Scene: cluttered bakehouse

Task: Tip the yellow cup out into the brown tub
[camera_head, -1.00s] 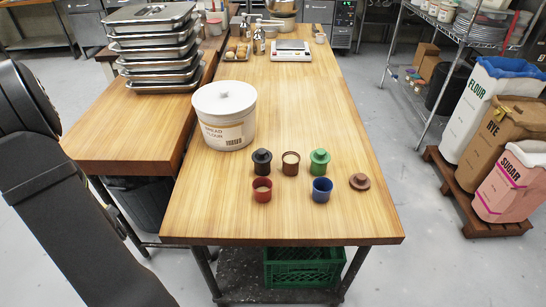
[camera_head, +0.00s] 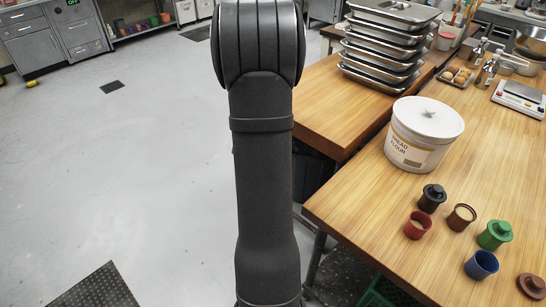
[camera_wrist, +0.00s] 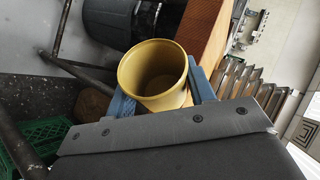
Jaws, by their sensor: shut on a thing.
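The yellow cup (camera_wrist: 165,102) is between the two blue fingers of my gripper (camera_wrist: 162,94) in the wrist view. My gripper is shut on it. The cup's open mouth faces the camera; I see a tan inner surface and cannot tell whether that is contents or the bottom. The brown tub (camera_head: 461,217) stands open and upright on the wooden table in the head view, with something pale inside. A brown lid (camera_head: 532,286) lies apart from it near the picture's right edge. The gripper and cup do not show in the head view.
Close around the brown tub stand a lidded black tub (camera_head: 432,198), an open red tub (camera_head: 416,226), a lidded green tub (camera_head: 494,235) and an open blue tub (camera_head: 481,265). A white flour bucket (camera_head: 424,135) stands behind them. Stacked steel trays (camera_head: 385,50) are further back.

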